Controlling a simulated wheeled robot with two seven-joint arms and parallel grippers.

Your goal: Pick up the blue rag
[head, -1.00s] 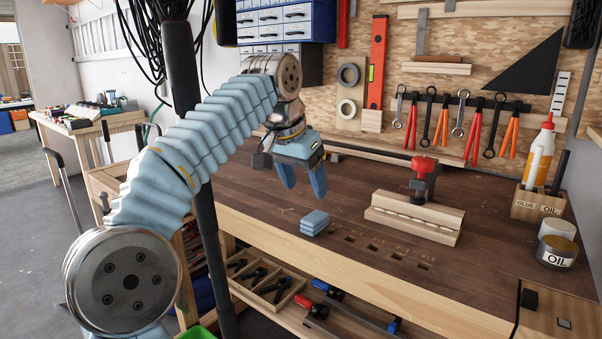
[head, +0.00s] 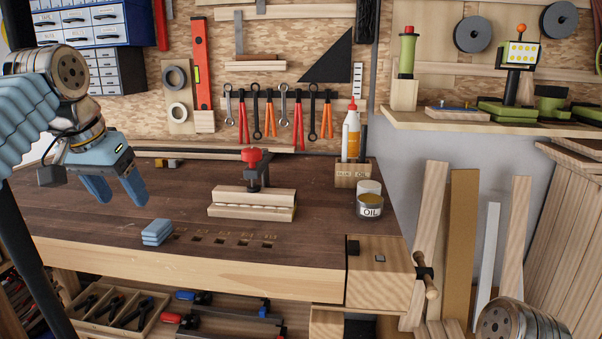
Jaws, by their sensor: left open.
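The blue rag (head: 157,232) lies folded in a small stack on the workbench (head: 110,225), near its front edge at the left. My left gripper (head: 117,192) is open and empty, with its two blue fingers pointing down. It hangs above the bench, to the left of the rag and higher in the picture, apart from it. Of my right arm only a round metal joint shows at the bottom right; its gripper is out of view.
A wooden block with a red-topped clamp (head: 252,200) stands right of the rag. An oil tin (head: 370,205) and a glue and oil holder (head: 352,174) stand at the bench's right end. A vise (head: 380,272) is at the front right corner.

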